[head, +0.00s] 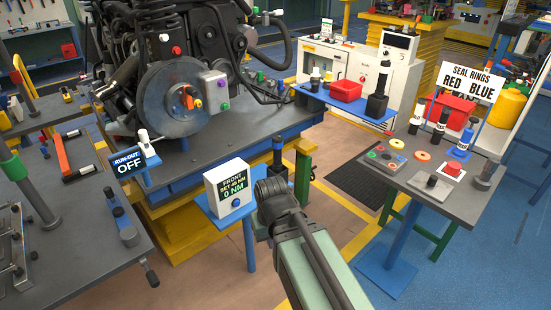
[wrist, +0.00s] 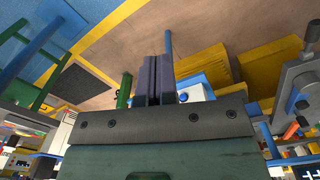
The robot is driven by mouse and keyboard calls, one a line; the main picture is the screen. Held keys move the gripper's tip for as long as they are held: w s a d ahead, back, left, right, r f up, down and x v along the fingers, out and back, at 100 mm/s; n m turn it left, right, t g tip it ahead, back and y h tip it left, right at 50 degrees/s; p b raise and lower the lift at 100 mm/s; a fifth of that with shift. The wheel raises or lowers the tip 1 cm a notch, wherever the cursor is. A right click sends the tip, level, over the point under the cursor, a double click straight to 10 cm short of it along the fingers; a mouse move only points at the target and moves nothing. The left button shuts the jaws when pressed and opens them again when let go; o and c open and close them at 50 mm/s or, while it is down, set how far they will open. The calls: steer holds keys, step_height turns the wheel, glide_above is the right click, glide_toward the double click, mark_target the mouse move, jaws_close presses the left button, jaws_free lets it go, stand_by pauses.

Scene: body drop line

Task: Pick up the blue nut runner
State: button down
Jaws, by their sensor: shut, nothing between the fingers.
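My gripper (wrist: 159,65) is shut and empty in the wrist view, its two dark fingers side by side and pointing away from the camera. In the head view my arm reaches up from the bottom, and its fingers cannot be made out. No thing is clearly recognisable as the blue nut runner. A dark upright tool with a bluish top (head: 278,150) stands just beyond the end of my arm, partly hidden. A blue upright cylinder with a white label (head: 462,143) stands on the right table, well away from my arm.
An engine (head: 172,95) sits on the platform behind. A grey table (head: 480,205) with rings and a sign is at right. A blue shelf with a red bin (head: 346,90) is behind.

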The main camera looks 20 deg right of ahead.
stand_by(0.3)
steer(key=c, duration=0.6)
jaws_free()
